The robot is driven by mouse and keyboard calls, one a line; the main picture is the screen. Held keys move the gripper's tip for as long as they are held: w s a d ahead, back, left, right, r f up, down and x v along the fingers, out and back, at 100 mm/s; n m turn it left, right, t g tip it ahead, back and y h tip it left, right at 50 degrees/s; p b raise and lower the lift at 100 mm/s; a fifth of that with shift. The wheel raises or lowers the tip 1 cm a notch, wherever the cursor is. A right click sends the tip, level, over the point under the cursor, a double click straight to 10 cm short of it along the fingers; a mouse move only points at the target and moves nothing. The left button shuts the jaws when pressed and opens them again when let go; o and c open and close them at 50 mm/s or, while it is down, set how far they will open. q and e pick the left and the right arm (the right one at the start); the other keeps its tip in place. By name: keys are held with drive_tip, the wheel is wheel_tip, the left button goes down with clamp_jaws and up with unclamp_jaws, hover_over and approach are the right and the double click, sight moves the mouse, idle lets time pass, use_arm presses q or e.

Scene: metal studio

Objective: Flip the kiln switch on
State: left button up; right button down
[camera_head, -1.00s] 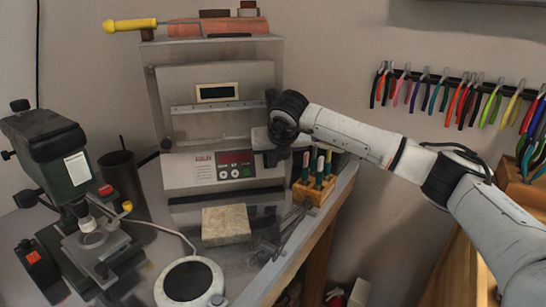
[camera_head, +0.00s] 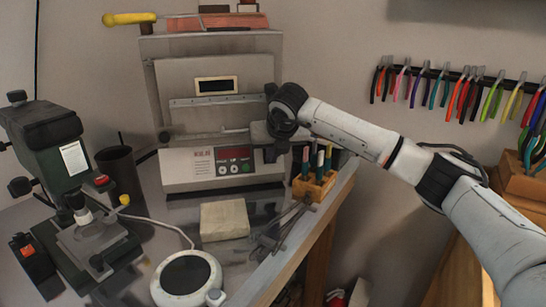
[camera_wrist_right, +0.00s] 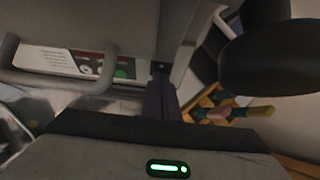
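The kiln (camera_head: 166,115) is a grey box on the workbench, with a dark display window on its door. Its lower front panel (camera_head: 190,172) has a red display and round buttons, one of them green. The panel also shows in the right wrist view (camera_wrist_right: 88,64), partly behind a bar handle. I cannot pick out the switch for certain. My right gripper (camera_head: 270,153) is at the kiln's right front edge, beside the panel. In the right wrist view its dark fingers (camera_wrist_right: 160,95) look shut together with nothing between them. Contact with the kiln is unclear. My left gripper is out of view.
A wooden holder (camera_head: 313,190) with tools stands just right of the kiln. A pale block (camera_head: 224,221) and a round white device (camera_head: 186,279) are in front. A green microscope-like machine (camera_head: 48,140) is at left. Pliers (camera_head: 440,90) hang on the right wall.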

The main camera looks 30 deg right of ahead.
drive_tip(key=shift+s+f, duration=0.1)
drive_tip(key=shift+f, duration=0.45)
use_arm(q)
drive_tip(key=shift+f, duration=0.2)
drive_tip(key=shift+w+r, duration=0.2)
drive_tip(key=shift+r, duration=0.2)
use_arm(e)
drive_tip(key=shift+w+d+r, duration=0.1)
drive_tip(key=shift+w+r, duration=0.05)
drive_tip(key=shift+r, duration=0.3)
drive_tip(key=shift+w+d+r, duration=0.1)
drive_tip(key=shift+r, duration=0.35)
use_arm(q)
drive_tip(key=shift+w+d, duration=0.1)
use_arm(e)
drive_tip(key=shift+a, duration=0.1)
